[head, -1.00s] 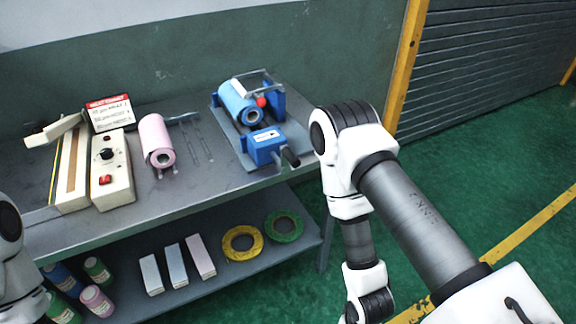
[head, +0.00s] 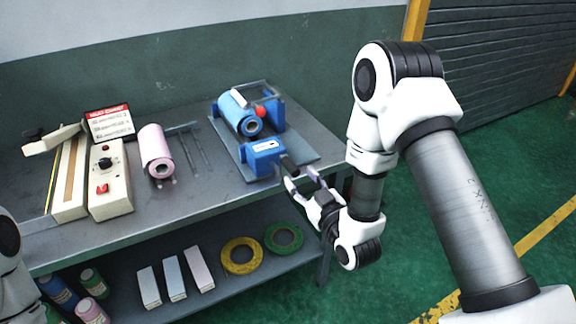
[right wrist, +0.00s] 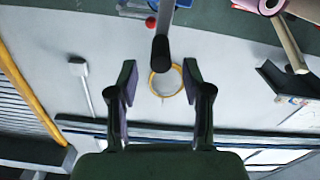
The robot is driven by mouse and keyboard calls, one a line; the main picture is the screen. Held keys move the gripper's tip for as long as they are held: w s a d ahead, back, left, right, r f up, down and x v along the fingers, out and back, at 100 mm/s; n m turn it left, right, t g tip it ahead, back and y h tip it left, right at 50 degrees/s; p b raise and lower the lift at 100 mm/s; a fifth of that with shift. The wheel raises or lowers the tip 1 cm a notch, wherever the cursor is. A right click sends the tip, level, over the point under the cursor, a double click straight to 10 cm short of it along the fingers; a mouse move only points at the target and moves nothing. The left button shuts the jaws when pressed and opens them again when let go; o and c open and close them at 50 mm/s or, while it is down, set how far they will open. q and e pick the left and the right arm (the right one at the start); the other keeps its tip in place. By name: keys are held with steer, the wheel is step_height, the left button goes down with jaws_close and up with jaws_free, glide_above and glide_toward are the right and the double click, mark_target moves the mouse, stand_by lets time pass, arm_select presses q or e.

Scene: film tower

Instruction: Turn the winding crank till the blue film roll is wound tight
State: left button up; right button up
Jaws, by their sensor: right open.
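The blue film roll (head: 237,113) sits on the blue winder at the back right of the bench, with a red ball (head: 260,111) beside it. The winder's blue box (head: 262,158) has the crank's dark handle (head: 287,163) at its front right. My right gripper (head: 301,177) is open, its fingers pointing at the handle. In the right wrist view, the dark handle (right wrist: 161,53) shows between the tips of my open right gripper (right wrist: 160,78), nearer the top; contact is not visible. My left gripper is out of view.
A pink roll (head: 155,150) lies on the bench left of the winder. A cream sealer (head: 109,178) and red-topped sign (head: 108,121) stand further left. The lower shelf (head: 212,290) holds tape rings, boxes and bottles. Green floor is clear at right.

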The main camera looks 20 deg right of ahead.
mark_target(288, 164)
steer(key=w, duration=0.2)
steer(key=w+p, duration=0.1)
steer(key=w, duration=0.4)
steer(key=shift+w+a+p, duration=0.1)
steer(key=shift+a+p, duration=0.2)
steer(key=shift+f, duration=0.1)
jaws_close()
